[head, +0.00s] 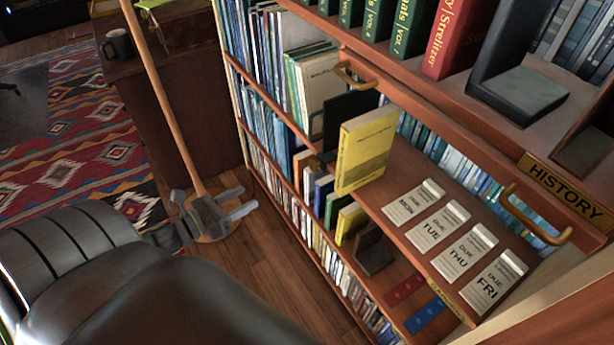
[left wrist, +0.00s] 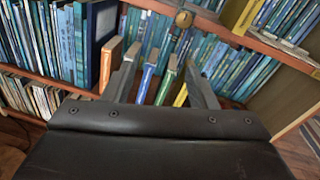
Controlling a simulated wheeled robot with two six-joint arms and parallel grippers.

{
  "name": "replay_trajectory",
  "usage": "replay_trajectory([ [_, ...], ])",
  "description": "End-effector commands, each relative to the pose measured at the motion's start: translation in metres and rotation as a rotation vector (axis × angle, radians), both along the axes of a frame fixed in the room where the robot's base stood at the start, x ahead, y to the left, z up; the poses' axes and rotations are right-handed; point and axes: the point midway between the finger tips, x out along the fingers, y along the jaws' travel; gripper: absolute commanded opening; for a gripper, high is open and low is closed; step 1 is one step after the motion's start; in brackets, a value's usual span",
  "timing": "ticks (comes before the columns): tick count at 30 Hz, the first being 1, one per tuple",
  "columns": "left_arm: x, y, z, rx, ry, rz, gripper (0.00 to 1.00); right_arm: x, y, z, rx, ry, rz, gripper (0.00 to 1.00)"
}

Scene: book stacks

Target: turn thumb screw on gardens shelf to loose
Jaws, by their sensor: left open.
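A small round brass knob (left wrist: 184,19), which looks like the thumb screw, shows at the top of the left wrist view, beyond the fingertips. A small brass spot by the bookcase shelf (head: 314,163) in the head view may be the same knob; its turn position cannot be told. My left gripper (head: 248,200) is open and empty, left of the bookcase and apart from it. In the left wrist view its two fingers (left wrist: 162,58) stand apart, with book spines behind them. No label reading "gardens" is legible. My right gripper is not in view.
A yellow book (head: 365,148) stands at the shelf's edge beside due-date cards (head: 440,225). Brass handles (head: 535,215) stick out from the bookcase. A wooden pole (head: 165,95) stands behind my left gripper. A patterned rug (head: 95,150) lies at the left.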

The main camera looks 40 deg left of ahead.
Motion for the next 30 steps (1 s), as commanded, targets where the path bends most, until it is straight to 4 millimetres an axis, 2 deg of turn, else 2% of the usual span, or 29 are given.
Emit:
replay_trajectory([
  [4,-0.001,-0.016,0.017,0.136,-0.100,-0.086,0.52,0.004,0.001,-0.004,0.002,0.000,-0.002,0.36],
  [10,0.010,-0.026,0.024,0.178,-0.137,-0.111,0.52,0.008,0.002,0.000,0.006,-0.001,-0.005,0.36],
  [20,0.058,-0.045,0.025,0.176,-0.136,-0.106,0.52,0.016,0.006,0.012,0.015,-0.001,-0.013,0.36],
  [30,0.106,-0.065,0.027,0.174,-0.135,-0.106,0.52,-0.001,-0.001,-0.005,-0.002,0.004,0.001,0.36],
])
